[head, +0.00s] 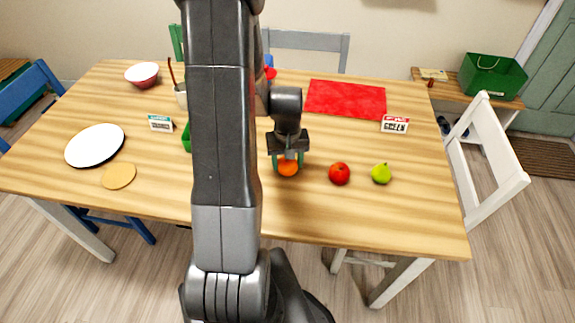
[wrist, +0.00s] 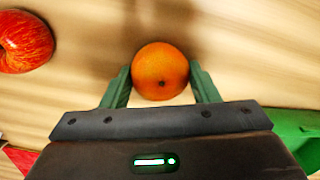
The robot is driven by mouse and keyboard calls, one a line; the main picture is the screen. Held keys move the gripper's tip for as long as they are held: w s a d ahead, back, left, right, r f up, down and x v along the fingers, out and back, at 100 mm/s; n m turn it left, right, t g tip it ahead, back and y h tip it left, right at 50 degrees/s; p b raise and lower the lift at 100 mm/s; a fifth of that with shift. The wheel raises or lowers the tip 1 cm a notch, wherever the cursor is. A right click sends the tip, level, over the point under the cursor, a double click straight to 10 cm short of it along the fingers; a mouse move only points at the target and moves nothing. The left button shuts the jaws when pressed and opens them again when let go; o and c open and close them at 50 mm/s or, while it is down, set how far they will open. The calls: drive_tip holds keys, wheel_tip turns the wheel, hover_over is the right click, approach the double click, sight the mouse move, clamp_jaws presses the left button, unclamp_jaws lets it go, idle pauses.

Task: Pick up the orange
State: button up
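The orange (head: 288,167) is on the wooden table, left of the red apple. In the wrist view the orange (wrist: 160,71) sits between the two green fingers of my gripper (wrist: 162,84). The fingers are spread apart, one on each side of it. A narrow gap shows beside the left finger, and the right finger is close to the fruit. In the head view my gripper (head: 287,162) points down over the orange. I cannot tell whether either finger touches it.
The red apple (head: 340,174) and a green pear (head: 381,173) stand to the right of the orange. A red mat (head: 346,98) lies behind them. A green object (wrist: 292,130) is at the right in the wrist view. A white plate (head: 95,145) lies at the left.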

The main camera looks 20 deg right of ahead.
drive_tip(key=shift+c, duration=1)
drive_tip(key=shift+r, duration=0.15)
